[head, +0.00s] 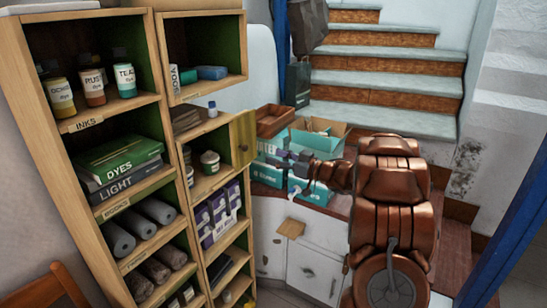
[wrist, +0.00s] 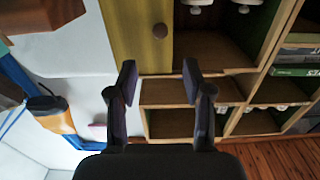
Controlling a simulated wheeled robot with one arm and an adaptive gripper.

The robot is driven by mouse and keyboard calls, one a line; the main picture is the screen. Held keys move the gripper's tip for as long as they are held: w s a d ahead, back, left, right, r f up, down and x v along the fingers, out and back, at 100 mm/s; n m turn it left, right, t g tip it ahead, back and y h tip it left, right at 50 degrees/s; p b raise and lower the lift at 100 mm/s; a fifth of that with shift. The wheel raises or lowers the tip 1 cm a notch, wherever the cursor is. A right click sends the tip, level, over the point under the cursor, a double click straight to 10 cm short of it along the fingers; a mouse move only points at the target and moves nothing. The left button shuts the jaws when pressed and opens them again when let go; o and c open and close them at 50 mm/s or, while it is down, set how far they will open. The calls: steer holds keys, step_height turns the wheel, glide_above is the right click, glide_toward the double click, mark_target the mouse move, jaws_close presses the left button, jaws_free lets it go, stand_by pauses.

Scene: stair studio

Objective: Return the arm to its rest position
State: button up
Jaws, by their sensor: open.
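My copper-coloured arm (head: 390,210) reaches from the lower right of the head view, bent over toward the shelves. My gripper (head: 282,163) is at its far end, in front of the teal boxes and to the right of the shelf unit. In the wrist view my gripper (wrist: 159,80) shows two dark fingers spread apart with nothing between them. The same door (head: 243,138) stands open in the head view, a little left of my gripper.
A wooden shelf unit (head: 110,118) with jars, books and rolls fills the left. Teal boxes (head: 318,140) and a brown wooden box (head: 275,120) sit on a white cabinet (head: 310,262) close to my gripper. Stairs (head: 385,85) rise behind. A blue post (head: 510,235) stands at right.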

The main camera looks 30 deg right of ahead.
stand_by(0.4)
step_height(320, 180, up, 3)
steer(key=w+d+m+h, duration=0.1)
steer(key=w+m+h, duration=0.2)
steer(key=h, duration=0.4)
steer(key=s+a+f+g, duration=0.3)
steer(key=s+a+g, duration=0.3)
steer(key=s, duration=1)
steer(key=s+a+f+m+g, duration=0.1)
steer(key=s+a+g, duration=0.5)
steer(key=s+a, duration=0.6)
steer(key=s+a+f+m+g+h, duration=0.1)
steer(key=s+a+f+g, duration=0.3)
steer(key=s, duration=1.7)
steer(key=a+g, duration=0.1)
steer(key=a, duration=0.4)
steer(key=shift+s+f+g, duration=0.35)
steer(key=shift+g, duration=0.05)
